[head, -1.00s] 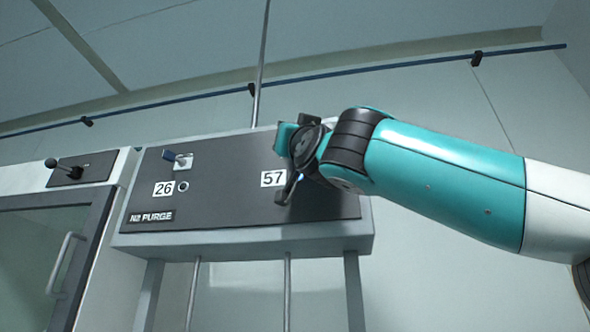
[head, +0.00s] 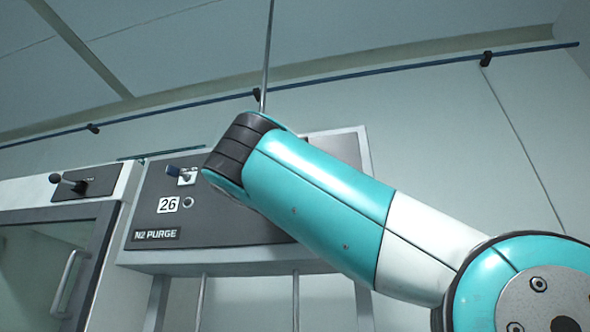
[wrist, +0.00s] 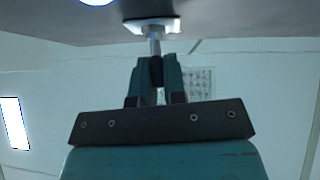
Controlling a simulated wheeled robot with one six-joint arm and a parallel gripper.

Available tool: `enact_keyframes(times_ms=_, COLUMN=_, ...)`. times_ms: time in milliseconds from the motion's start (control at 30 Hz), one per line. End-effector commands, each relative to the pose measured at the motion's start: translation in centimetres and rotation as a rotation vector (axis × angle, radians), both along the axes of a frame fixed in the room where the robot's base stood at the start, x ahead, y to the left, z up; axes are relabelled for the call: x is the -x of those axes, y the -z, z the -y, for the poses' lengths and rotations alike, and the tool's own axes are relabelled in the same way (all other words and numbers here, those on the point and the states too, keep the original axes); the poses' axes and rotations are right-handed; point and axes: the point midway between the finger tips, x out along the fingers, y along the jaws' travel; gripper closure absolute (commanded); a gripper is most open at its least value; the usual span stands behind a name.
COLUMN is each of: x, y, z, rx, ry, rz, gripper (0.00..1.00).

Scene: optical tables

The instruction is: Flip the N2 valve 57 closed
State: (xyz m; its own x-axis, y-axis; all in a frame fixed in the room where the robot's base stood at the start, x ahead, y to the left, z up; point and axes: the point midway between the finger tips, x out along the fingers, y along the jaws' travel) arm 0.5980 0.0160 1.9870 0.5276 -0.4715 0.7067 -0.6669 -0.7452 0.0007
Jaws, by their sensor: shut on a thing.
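The grey N2 PURGE panel (head: 225,231) stands ahead in the head view. My arm crosses its right half and hides valve 57, its label and my gripper there. In the wrist view my gripper (wrist: 157,66) is shut on a valve handle (wrist: 155,46), a thin metal lever with a dark grip between the fingers. The lever comes down from a white mount (wrist: 152,25) on the dark panel face. Its number does not show; from the earlier head frame I take it as valve 57. Its exact angle to the panel is hard to tell.
Valve 26, with a blue-tipped lever (head: 184,171), sits on the left of the panel above its label (head: 168,205). Further left is a cabinet with a black-knobbed lever (head: 68,183) and a door handle (head: 66,280). A blue rail (head: 380,71) runs along the wall.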

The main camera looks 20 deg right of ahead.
Motion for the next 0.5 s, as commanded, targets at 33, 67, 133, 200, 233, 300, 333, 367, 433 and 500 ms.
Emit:
enact_keyframes(times_ms=33, x=-0.27, y=-0.48, z=-0.35, rx=0.002, ry=0.046, rz=-0.001, gripper=1.0)
enact_keyframes(times_ms=67, x=-0.36, y=-0.48, z=-0.43, rx=0.002, ry=0.073, rz=-0.001, gripper=1.0)
enact_keyframes(times_ms=133, x=-0.53, y=-0.44, z=-0.55, rx=0.002, ry=0.141, rz=-0.001, gripper=1.0)
enact_keyframes(times_ms=200, x=-0.65, y=-0.35, z=-0.62, rx=0.0, ry=0.199, rz=0.0, gripper=1.0)
enact_keyframes(times_ms=233, x=-0.72, y=-0.29, z=-0.67, rx=0.0, ry=0.218, rz=0.0, gripper=1.0)
enact_keyframes(times_ms=300, x=-0.82, y=-0.2, z=-0.72, rx=0.0, ry=0.26, rz=0.001, gripper=1.0)
enact_keyframes(times_ms=333, x=-0.81, y=-0.19, z=-0.71, rx=0.0, ry=0.274, rz=0.002, gripper=1.0)
enact_keyframes(times_ms=367, x=-0.88, y=-0.14, z=-0.75, rx=0.0, ry=0.289, rz=0.001, gripper=1.0)
enact_keyframes(times_ms=433, x=-0.97, y=-0.12, z=-0.77, rx=-0.001, ry=0.318, rz=0.001, gripper=1.0)
enact_keyframes(times_ms=500, x=-1.03, y=-0.1, z=-0.79, rx=0.0, ry=0.344, rz=0.002, gripper=1.0)
